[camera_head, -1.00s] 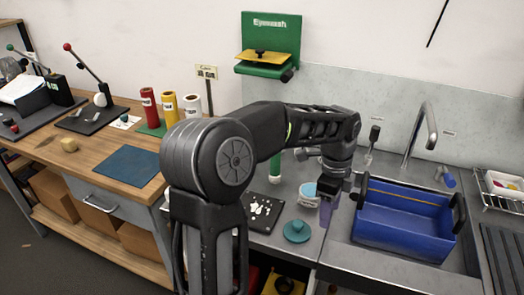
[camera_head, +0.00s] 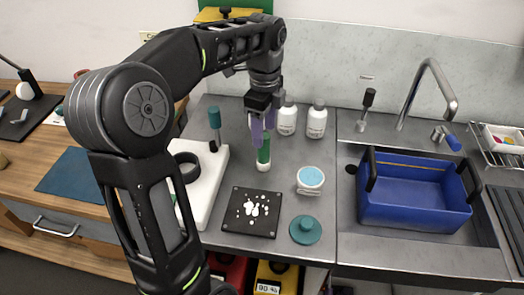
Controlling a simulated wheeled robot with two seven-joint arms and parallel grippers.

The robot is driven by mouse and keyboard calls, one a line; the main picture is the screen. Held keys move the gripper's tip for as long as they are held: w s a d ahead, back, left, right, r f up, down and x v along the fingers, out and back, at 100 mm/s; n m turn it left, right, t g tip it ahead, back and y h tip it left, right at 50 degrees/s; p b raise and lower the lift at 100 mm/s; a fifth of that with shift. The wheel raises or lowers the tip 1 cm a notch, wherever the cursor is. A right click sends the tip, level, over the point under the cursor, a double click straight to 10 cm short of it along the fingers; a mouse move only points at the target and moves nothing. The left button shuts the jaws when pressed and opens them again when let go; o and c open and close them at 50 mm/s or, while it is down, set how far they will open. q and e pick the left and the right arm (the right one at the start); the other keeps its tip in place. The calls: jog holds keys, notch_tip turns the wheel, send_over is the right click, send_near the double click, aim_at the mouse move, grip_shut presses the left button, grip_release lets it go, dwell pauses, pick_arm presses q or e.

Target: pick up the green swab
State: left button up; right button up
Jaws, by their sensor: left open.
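The green swab (camera_head: 263,155) stands upright on the grey counter, a green cylinder with a pale lower end. My left gripper (camera_head: 261,133) comes in from the left and points down at it. Its purple-grey fingers are open, with the upper part of the swab at or just behind the fingertips. Whether the fingers touch it I cannot tell. The swab's top is partly hidden by the gripper. My right gripper is not in view.
A white board (camera_head: 203,190) and a teal-topped tool (camera_head: 214,118) are on the left. Two white bottles (camera_head: 317,119) stand behind. A black plate with white pieces (camera_head: 235,222), a blue-topped jar (camera_head: 310,178) and a teal lid (camera_head: 305,231) are in front. A blue basin (camera_head: 412,218) is right.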

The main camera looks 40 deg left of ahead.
aim_at(264, 148)
pick_arm(q)
jog(key=shift+f, duration=0.95)
jog(key=shift+f, duration=0.1)
notch_tip(264, 148, down, 5)
jog(key=shift+p, duration=0.6)
jog(key=shift+c, duration=0.4)
grip_shut()
